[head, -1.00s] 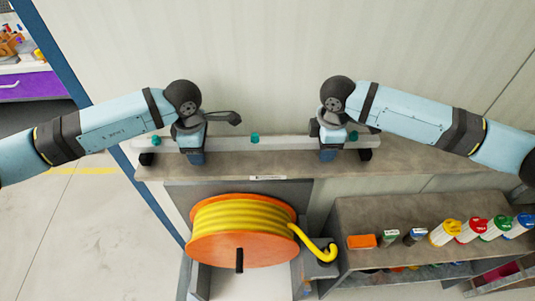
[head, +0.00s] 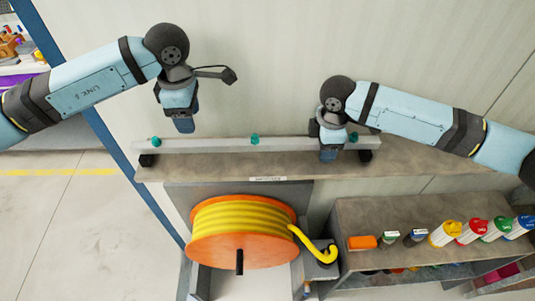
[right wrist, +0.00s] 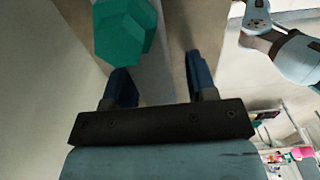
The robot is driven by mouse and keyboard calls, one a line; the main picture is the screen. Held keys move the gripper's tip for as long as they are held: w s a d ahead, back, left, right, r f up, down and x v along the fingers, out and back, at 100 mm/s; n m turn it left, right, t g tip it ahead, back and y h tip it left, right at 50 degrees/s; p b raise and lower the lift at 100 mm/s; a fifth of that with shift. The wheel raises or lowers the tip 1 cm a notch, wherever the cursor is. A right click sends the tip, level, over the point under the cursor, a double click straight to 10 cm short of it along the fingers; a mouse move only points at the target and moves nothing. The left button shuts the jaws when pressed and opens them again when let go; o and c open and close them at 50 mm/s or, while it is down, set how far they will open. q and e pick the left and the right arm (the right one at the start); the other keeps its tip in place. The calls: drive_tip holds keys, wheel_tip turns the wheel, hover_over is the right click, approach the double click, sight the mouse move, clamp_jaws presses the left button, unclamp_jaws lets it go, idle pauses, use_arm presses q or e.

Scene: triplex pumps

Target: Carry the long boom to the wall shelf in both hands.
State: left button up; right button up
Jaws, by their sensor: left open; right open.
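The long boom (head: 210,145) is a pale grey bar with teal knobs. It lies along the wall shelf (head: 220,170), propped on dark supports near both ends. My left gripper (head: 185,128) is open and empty, raised above the left part of the boom and apart from it. My right gripper (head: 331,157) is at the boom's right part. In the right wrist view its open blue fingers (right wrist: 160,88) stand on either side of the boom (right wrist: 158,85), with a teal knob (right wrist: 125,30) just beyond. Whether the fingers touch the boom is unclear.
Below the shelf stands an orange reel (head: 240,230) of yellow hose. A lower bench (head: 375,215) at the right holds an orange box (head: 362,242) and several coloured bottles. A blue post (head: 110,130) rises left of the shelf. The wall is close behind.

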wheel_tip(320, 180, up, 12)
drive_tip(key=shift+f, duration=0.15)
idle(0.6)
